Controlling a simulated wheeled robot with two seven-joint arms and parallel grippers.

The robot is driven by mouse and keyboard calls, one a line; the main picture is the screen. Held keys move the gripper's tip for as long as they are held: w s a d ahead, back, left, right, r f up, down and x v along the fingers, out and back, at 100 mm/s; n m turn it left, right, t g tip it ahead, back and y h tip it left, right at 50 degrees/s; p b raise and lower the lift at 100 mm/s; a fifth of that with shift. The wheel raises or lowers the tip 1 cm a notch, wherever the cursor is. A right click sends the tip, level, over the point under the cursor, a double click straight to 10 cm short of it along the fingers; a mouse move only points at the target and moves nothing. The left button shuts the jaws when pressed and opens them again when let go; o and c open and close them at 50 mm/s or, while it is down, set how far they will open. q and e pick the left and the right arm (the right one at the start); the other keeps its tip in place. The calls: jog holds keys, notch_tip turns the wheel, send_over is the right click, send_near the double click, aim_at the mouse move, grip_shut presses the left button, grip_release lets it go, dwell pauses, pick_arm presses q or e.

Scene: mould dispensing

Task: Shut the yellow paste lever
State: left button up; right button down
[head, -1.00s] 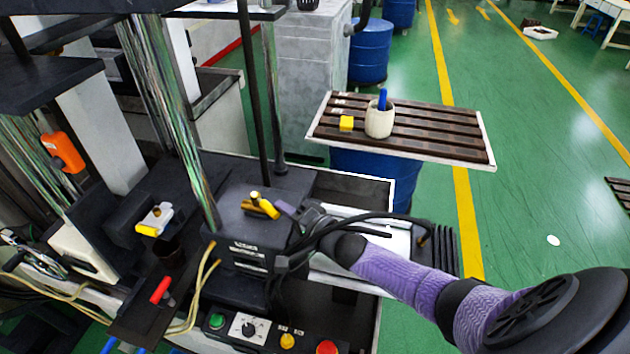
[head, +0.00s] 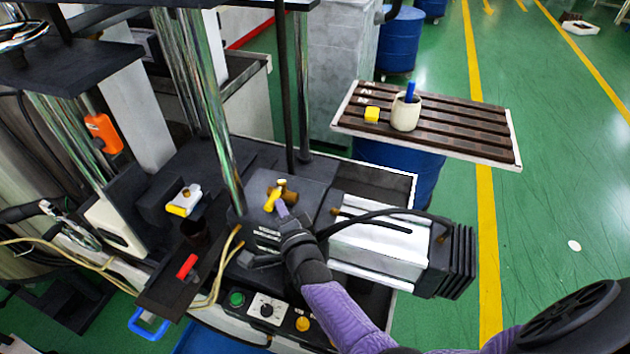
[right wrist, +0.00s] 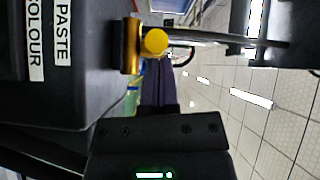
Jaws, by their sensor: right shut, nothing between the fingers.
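The yellow paste lever (head: 273,200) sits on a brass valve on top of the dark dispenser box (head: 318,190). Its handle lies across the brass body and points toward the front left. In the right wrist view the lever's round yellow end (right wrist: 154,42) stands in front of the brass part (right wrist: 131,46), beside the PASTE label. My right gripper (head: 283,212) is shut and empty, with its purple fingertips just in front of and right of the handle. I cannot tell whether they touch it. My left gripper is not in view.
A black hose runs over a white motor block (head: 380,245) to the right of the box. A control panel (head: 250,312) with knobs is at the front. A red-handled lever (head: 187,267) is at left front. A slatted table (head: 455,132) with a cup (head: 406,113) stands behind right.

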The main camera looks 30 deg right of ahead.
jog(key=shift+w+a, duration=0.1)
jog(key=shift+a, duration=0.2)
dwell(0.5)
